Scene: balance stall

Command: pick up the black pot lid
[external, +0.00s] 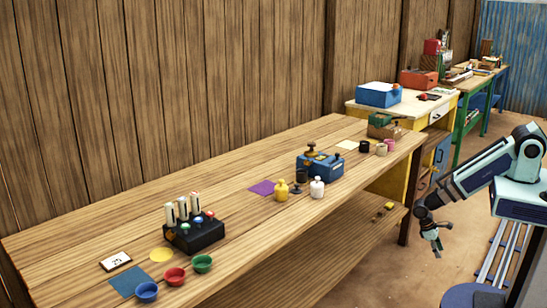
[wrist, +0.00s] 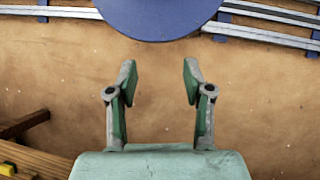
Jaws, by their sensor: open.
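No black pot lid can be told for certain. In the external view a small black pot-like item (external: 301,176) stands between a yellow pot (external: 281,190) and a white pot (external: 317,188), in front of the blue balance (external: 322,165) on the long wooden table. Another small black round item (external: 364,146) is near the table's far end. Whether either has a separate lid is too small to tell. My gripper (external: 436,248) hangs over the floor to the right of the table, lower than its top. In the wrist view my gripper (wrist: 158,80) is open and empty.
The long table (external: 235,245) also bears a black rack (external: 193,234), coloured cups (external: 174,277) and flat mats. A lower shelf (external: 350,236) runs beneath it. A round blue surface (wrist: 160,15) and rails (wrist: 265,38) lie beyond the fingers. Bare floor is below my gripper.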

